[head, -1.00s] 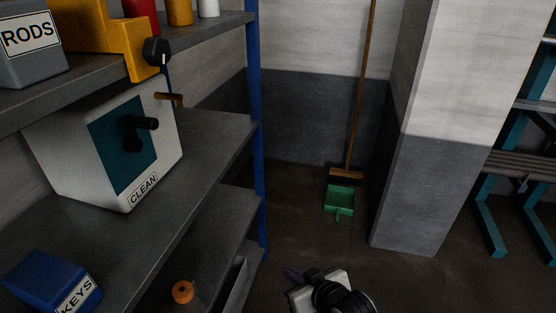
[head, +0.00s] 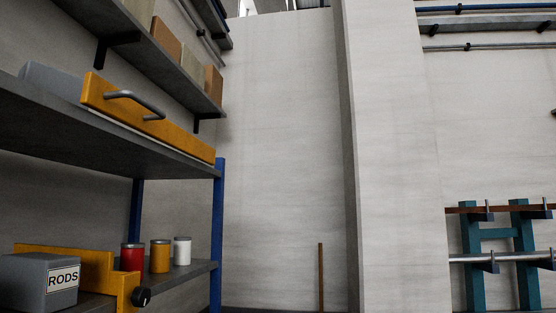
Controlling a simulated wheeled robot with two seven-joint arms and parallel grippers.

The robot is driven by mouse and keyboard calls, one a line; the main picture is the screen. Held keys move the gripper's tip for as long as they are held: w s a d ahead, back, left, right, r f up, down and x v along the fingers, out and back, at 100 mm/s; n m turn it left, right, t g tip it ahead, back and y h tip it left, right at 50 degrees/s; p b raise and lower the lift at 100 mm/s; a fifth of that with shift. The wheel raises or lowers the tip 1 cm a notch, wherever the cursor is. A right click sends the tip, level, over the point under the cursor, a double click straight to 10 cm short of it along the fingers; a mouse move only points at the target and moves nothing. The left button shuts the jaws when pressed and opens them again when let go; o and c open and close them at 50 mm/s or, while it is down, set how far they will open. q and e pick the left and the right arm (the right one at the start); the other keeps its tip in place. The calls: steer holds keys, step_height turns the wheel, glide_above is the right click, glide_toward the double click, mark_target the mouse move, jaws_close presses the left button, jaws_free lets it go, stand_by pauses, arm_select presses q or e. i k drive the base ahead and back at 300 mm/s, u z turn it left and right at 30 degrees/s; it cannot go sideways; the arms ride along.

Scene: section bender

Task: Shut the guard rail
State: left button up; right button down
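I cannot identify a guard rail for certain in the head view. A long yellow bar or panel (head: 150,118) with a grey bar handle (head: 134,104) lies along the front of the upper left shelf. A second yellow piece (head: 72,262) with a black knob (head: 141,297) stands on the lower shelf, partly behind a grey box labelled RODS (head: 40,283). Whether either yellow piece is the rail cannot be told. Neither of my grippers is in view.
The grey shelf unit (head: 100,132) with blue posts fills the left. Red (head: 131,257), yellow (head: 160,256) and white (head: 182,251) cans stand on its lower shelf. A pale pillar (head: 390,150) stands mid-right. A teal rack (head: 470,262) holding bars is at the right.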

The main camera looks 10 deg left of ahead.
mark_target(127, 108)
steer(key=z, duration=0.35)
steer(key=i, duration=0.85)
steer(key=u, duration=0.7)
steer(key=i, duration=0.8)
steer(key=u, duration=0.85)
